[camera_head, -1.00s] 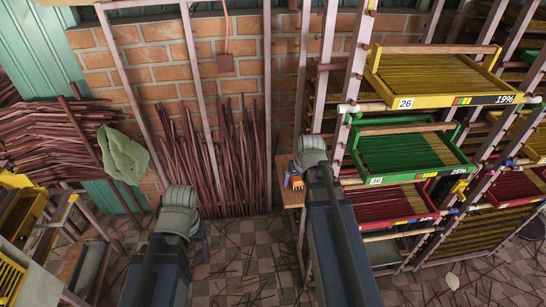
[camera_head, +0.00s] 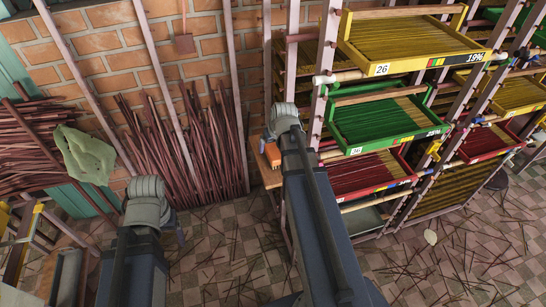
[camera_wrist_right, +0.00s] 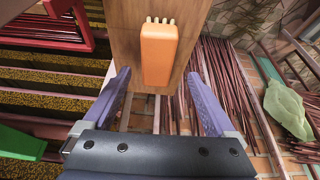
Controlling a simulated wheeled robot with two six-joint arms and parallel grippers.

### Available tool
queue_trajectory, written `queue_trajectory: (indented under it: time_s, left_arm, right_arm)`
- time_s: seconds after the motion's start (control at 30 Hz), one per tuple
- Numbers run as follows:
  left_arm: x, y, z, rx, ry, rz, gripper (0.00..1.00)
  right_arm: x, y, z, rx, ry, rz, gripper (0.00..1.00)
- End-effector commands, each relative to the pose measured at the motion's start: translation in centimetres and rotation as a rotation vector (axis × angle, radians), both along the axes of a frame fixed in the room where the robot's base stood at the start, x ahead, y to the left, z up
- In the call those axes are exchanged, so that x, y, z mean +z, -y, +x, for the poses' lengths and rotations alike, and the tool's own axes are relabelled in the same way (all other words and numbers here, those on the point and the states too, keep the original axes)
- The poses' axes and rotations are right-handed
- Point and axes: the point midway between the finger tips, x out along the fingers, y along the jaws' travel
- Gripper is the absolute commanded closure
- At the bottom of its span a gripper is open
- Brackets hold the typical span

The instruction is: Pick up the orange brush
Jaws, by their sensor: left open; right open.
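The orange brush (camera_head: 272,153) lies on a small wooden surface (camera_head: 268,175) beside the rack in the head view. My right arm's end partly covers it there. In the right wrist view the orange brush (camera_wrist_right: 158,55) shows whole, with pale bristle tips at its far end. My right gripper (camera_wrist_right: 157,75) is open and empty. Its two blue fingers stand apart, one to each side of the brush's near end in the picture; whether they are level with it I cannot tell. My left gripper (camera_head: 178,225) is further left, away from the brush, mostly hidden behind its wrist.
A rack to the right holds a yellow tray (camera_head: 412,50), a green tray (camera_head: 388,122) and a red tray (camera_head: 370,180) of sticks. Bundles of reddish sticks (camera_head: 195,150) lean against the brick wall. Loose sticks lie on the tiled floor (camera_head: 225,250).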

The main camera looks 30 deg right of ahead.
Motion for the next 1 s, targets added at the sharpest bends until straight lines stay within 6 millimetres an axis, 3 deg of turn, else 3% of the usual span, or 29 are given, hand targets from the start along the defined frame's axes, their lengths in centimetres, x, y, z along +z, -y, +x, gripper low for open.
queue_trajectory:
  time_s: [0.43, 1.0]
  left_arm:
    - [-4.7, 0.0, 0.0, 0.0, 0.0, 0.0, 0.2]
    - [-5.0, 0.0, 0.0, 0.0, 0.0, 0.0, 0.2]
  right_arm:
    - [-4.7, 0.7, 1.3, 0.0, 0.0, 0.0, 0.09]
    - [-5.0, 0.7, 1.4, 0.0, 0.0, 0.0, 0.09]
